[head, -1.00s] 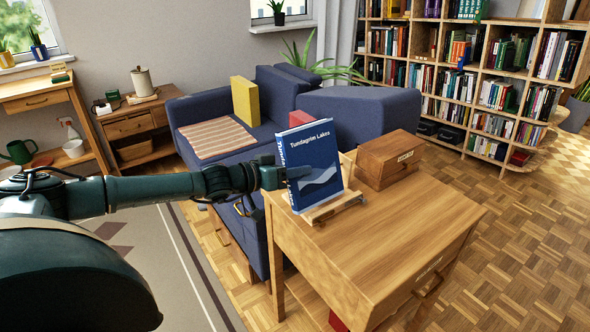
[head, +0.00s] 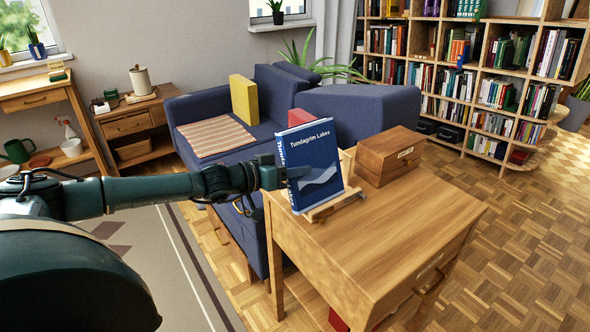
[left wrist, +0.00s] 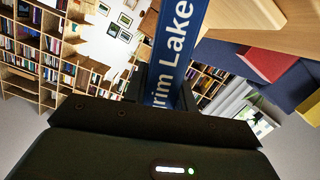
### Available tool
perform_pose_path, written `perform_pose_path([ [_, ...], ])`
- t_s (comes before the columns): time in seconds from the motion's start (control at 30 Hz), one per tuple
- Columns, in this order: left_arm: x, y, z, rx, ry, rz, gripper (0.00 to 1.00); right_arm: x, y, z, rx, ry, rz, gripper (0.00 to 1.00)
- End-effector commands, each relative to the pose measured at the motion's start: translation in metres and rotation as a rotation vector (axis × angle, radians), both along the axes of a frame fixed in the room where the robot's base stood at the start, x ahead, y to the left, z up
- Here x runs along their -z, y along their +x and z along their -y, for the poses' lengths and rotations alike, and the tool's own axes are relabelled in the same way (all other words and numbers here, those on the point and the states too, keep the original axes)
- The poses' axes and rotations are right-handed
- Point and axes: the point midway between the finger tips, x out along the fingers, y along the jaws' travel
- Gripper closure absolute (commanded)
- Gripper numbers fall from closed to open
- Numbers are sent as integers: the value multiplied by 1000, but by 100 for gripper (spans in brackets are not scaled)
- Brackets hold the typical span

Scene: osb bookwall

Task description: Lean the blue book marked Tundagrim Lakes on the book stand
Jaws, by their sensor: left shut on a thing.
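The blue book marked Tundagrim Lakes (head: 313,160) stands nearly upright, tilted slightly back, at the wooden book stand (head: 334,206) on the side table. Its lower edge is at the stand's front ledge; whether it bears fully on it I cannot tell. My left gripper (head: 283,173) is shut on the book from its left side, at the spine. In the left wrist view the spine (left wrist: 176,50) shows between the fingers with part of its title. Most of the stand's back is hidden by the book. My right gripper is not in view.
The wooden table (head: 390,240) has bare room in front and right of the stand. A wooden box (head: 388,158) with a label sits behind right. A blue sofa (head: 235,130) stands behind the table, and a full bookcase (head: 470,80) lines the back right.

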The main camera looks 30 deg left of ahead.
Motion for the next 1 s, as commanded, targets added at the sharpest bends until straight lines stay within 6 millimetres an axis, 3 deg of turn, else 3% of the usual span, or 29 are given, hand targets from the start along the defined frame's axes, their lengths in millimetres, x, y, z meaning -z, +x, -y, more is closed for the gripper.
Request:
perform_pose_path([
  [0.67,5,0,3,2,-3,7,100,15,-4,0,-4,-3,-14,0],
  [0.7,4,0,3,2,-3,7,70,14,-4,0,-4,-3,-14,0],
  [1.0,6,-1,3,1,0,3,47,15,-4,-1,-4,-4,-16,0],
])
